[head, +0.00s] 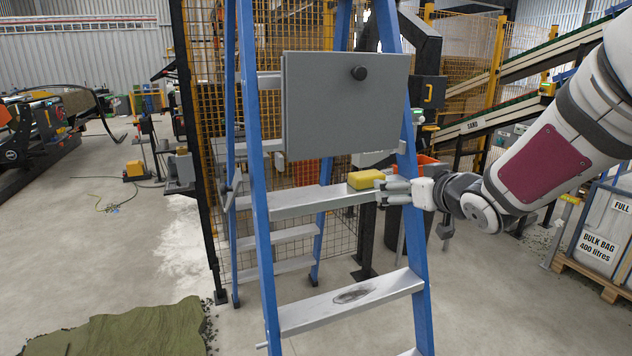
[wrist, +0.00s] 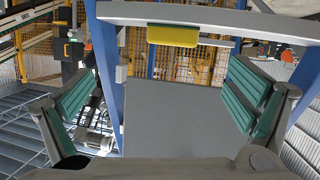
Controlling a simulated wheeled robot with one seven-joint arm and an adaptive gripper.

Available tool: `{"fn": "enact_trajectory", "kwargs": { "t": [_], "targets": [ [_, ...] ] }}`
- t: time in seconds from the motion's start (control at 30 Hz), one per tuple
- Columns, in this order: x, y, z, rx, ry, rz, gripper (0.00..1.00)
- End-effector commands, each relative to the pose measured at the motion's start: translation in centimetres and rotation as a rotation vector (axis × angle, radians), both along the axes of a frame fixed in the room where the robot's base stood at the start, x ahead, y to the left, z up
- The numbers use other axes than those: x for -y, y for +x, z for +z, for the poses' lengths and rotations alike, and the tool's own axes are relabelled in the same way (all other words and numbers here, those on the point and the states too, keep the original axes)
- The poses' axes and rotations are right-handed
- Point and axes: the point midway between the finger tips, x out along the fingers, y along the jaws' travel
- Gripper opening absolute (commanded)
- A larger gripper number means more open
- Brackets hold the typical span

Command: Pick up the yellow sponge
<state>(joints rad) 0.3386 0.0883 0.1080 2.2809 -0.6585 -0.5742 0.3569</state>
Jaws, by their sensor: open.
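The yellow sponge (head: 366,179) lies on a grey step of the blue stepladder (head: 262,200), near the step's right end. In the wrist view the sponge (wrist: 173,36) shows near the top, at the edge of the pale step (wrist: 125,14). My gripper (head: 392,189) is just right of the sponge in the head view, at about the step's height. In the wrist view its green-padded fingers (wrist: 158,92) are wide apart and empty. The sponge is beyond the fingertips, between them from left to right. In the head view the gripper's near finger may overlap the sponge's right end.
A grey panel with a black knob (head: 345,105) is on the ladder above the sponge. The ladder's right blue rail (head: 413,225) stands close to my gripper. A lower step (head: 350,300) has a dark smudge. Yellow mesh fencing (head: 215,120) stands behind.

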Motion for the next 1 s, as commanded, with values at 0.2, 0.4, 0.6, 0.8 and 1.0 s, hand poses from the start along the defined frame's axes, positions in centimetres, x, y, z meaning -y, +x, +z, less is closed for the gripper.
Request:
{"fn": "enact_trajectory", "kwargs": {
  "t": [0.2, 0.4, 0.6, 0.8, 1.0],
  "targets": [
    [-1.2, 2.7, -1.6, 0.102, 0.102, 0.133, 0.98],
    [-2.0, 4.3, -1.9, 0.128, 0.129, 0.167, 0.98],
    [-3.2, 7.9, -2.4, 0.128, 0.129, 0.167, 0.98],
    [-3.9, 10.5, -2.8, 0.129, 0.128, 0.166, 0.98],
    [-4.2, 11.6, -3.0, 0.127, 0.127, 0.164, 0.98]
  ]
}}
